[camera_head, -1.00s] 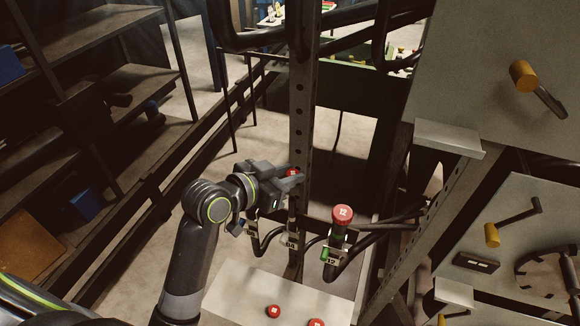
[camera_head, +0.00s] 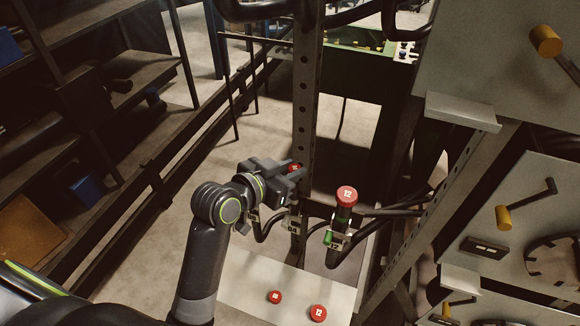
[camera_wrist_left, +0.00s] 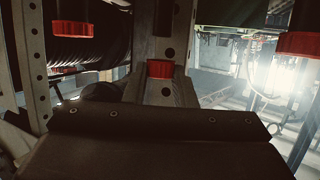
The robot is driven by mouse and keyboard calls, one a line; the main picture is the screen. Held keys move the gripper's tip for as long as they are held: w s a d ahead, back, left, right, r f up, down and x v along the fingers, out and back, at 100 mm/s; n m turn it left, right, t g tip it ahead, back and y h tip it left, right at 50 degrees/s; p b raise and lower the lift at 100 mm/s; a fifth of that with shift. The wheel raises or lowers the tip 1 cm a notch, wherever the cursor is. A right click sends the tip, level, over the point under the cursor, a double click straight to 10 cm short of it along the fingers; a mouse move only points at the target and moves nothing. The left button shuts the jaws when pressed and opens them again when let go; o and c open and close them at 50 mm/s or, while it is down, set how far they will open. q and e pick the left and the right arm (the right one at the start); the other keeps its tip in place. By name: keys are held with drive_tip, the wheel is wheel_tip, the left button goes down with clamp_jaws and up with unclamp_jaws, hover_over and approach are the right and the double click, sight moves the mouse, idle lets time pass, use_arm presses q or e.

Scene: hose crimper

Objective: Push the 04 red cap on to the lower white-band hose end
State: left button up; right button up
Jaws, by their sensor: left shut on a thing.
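My left gripper (camera_head: 293,170) is shut on a red cap (camera_head: 295,167), in front of the dark perforated post. The number on this cap is too small to read. In the left wrist view a red cap (camera_wrist_left: 160,69) shows just beyond the dark gripper body. Below the gripper is a small hose holder with a label that looks like 04 (camera_head: 292,226). The hose end there is mostly hidden by the gripper, so I cannot tell whether the cap touches it, nor see a white band. My right gripper is not in view.
To the right, a hose end wears a red cap marked 12 (camera_head: 347,195). Two loose red caps (camera_head: 275,297) (camera_head: 318,313) lie on the pale tray (camera_head: 246,286) below. The perforated post (camera_head: 305,110) stands close behind the gripper. Machine panels with yellow-handled levers (camera_head: 546,40) fill the right.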

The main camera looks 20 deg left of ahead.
use_arm(q)
drive_tip(key=shift+d+f, duration=0.1)
drive_tip(key=shift+f, duration=0.45)
idle(0.5)
drive_tip(key=shift+y, duration=0.3)
idle(0.7)
drive_tip(key=shift+p, duration=0.45)
drive_tip(key=shift+f+b, duration=0.7)
drive_tip(key=shift+f, duration=0.3)
drive_tip(key=shift+s+f, duration=0.1)
drive_tip(key=shift+f, duration=0.25)
drive_tip(key=o, duration=1)
drive_tip(key=shift+r, duration=0.1)
